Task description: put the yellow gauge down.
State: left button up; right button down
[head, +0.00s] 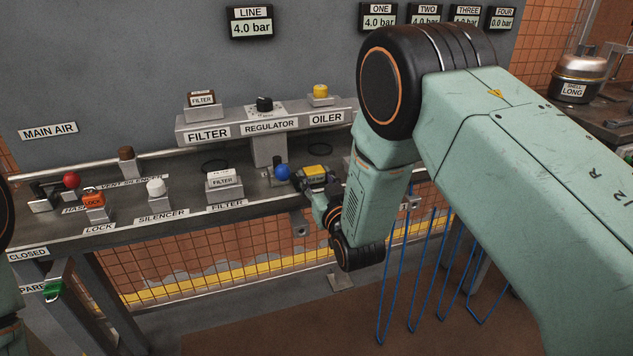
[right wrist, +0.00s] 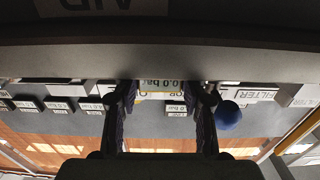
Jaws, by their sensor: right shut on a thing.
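The yellow gauge (head: 316,169) shows its yellow top in the head view, at the bench to the right of the blue ball. My right gripper (head: 318,184) is shut on it, and the arm hides part of it. In the right wrist view the gauge (right wrist: 162,85) sits between the two fingers, with a pale face reading 0.0 bar. I cannot tell whether it touches the bench. My left gripper is not in view.
The blue ball (head: 282,172) is close beside the gauge. A FILTER block (head: 224,184) stands to the left, and the raised FILTER, REGULATOR and OILER shelf (head: 268,126) is behind. Blue hoses (head: 412,270) hang below the bench (head: 150,232).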

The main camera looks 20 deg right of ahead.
jog(key=shift+s, duration=0.1)
jog(key=c, duration=0.7)
grip_release()
jog(key=shift+c, duration=0.2)
jog(key=shift+r, duration=0.15)
jog(key=s+p, duration=0.3)
jog(key=s, duration=0.9)
jog(key=s+d+f+g+h, duration=0.1)
jog(key=s+d+f+g, duration=0.2)
jog(key=s+f+g, duration=1.1)
jog(key=s+f, duration=0.2)
jog(key=s, duration=0.7)
jog(key=s+f+g, duration=0.4)
jog(key=s+f, duration=0.2)
jog(key=s, duration=0.6)
jog(key=shift+s+d+m+y, duration=0.3)
jog(key=shift+s+m, duration=0.05)
jog(key=shift+m, duration=0.05)
